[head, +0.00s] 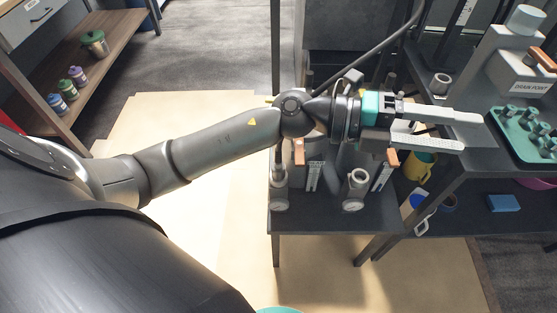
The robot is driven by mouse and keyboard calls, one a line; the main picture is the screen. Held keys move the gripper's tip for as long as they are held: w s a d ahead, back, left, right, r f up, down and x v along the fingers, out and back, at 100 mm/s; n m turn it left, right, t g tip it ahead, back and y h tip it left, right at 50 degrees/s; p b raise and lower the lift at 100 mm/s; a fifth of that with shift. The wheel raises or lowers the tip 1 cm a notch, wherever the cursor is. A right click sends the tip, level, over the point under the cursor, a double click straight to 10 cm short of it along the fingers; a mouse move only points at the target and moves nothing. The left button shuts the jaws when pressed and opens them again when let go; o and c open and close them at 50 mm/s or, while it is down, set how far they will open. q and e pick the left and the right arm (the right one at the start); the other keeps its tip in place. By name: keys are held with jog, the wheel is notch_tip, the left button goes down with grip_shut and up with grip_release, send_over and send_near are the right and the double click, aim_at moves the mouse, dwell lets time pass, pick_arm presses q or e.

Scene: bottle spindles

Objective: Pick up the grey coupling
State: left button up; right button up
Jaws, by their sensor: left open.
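My left gripper (472,132) reaches in from the left, with its two pale fingers apart and nothing between them. It points right, over the edge of the dark table. A small grey hollow cylinder (440,84), which may be the grey coupling, stands upright on the table just beyond the fingers, apart from them. My right gripper is not in view.
A green tray with pegs (520,150) lies right of my fingertips. A grey station labelled "drain point" (525,85) stands behind it. A yellow mug (418,167) and a blue block (503,203) sit on a lower level. A dark post (276,60) rises behind my arm.

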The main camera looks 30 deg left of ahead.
pick_arm(q)
notch_tip(320, 180, down, 6)
jog(key=s+a+m+g+y, duration=0.2)
jog(key=m+g+y, duration=0.2)
jog(key=g+y, duration=0.2)
jog(key=y, duration=1.2)
send_near(278, 161)
notch_tip(278, 161, down, 2)
jog(key=shift+s+f+b, duration=0.15)
jog(key=shift+f+b, duration=0.05)
jog(key=shift+b, duration=0.7)
notch_tip(278, 161, down, 4)
jog(key=shift+r+b, duration=0.2)
jog(key=shift+b, duration=0.3)
jog(key=shift+f+b, duration=0.9)
jog(key=shift+f, duration=2.5)
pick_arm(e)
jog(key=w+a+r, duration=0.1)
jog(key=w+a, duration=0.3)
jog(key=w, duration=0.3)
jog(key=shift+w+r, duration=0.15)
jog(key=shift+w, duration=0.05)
